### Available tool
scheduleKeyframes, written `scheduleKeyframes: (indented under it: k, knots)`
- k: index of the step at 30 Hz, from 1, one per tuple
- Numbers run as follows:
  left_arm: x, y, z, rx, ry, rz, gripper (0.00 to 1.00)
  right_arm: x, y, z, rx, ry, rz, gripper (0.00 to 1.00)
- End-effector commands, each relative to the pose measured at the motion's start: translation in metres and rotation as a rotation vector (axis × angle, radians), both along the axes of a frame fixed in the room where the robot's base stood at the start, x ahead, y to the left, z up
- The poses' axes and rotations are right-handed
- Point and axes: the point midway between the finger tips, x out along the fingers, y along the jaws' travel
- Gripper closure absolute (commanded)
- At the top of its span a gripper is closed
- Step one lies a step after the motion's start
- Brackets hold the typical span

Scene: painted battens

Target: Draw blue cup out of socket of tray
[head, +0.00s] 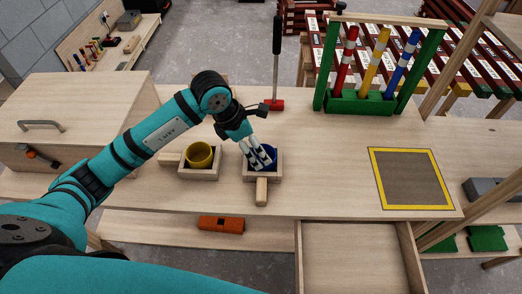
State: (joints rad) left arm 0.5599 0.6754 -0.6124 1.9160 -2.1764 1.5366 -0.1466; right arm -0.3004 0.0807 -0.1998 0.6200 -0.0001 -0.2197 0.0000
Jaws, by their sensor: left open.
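The blue cup (270,153) sits in the square socket of a small wooden tray (263,178) on the workbench, with the tray's handle pointing toward me. My left gripper (261,164) comes down from above, its open fingers over and at the blue cup. The fingers hide much of the cup, and I cannot tell whether they touch it. A yellow cup (199,155) sits in another small wooden tray (201,176) to the left. My right gripper is not in view.
A red-headed hammer (276,75) stands behind the trays. A green rack (360,102) with coloured rods stands at the back right. A yellow-bordered square (411,178) on the right is bare. An open drawer (350,255) juts out in front. A wooden cabinet (75,110) stands left.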

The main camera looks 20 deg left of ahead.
Motion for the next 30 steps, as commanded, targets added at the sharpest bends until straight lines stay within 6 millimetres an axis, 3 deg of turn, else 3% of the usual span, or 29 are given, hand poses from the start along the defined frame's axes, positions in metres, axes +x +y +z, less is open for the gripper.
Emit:
scheduleKeyframes:
  k: [9,22,30]
  knots:
    - [0.011,-0.015,-0.043,-0.002,0.002,0.0,0.06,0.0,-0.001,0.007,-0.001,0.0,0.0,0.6]
    - [0.013,-0.017,-0.052,0.0,0.0,-0.001,0.06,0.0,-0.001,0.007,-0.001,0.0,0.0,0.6]
    - [0.013,-0.017,-0.052,0.0,0.0,0.0,0.41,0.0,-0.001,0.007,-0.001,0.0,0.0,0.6]
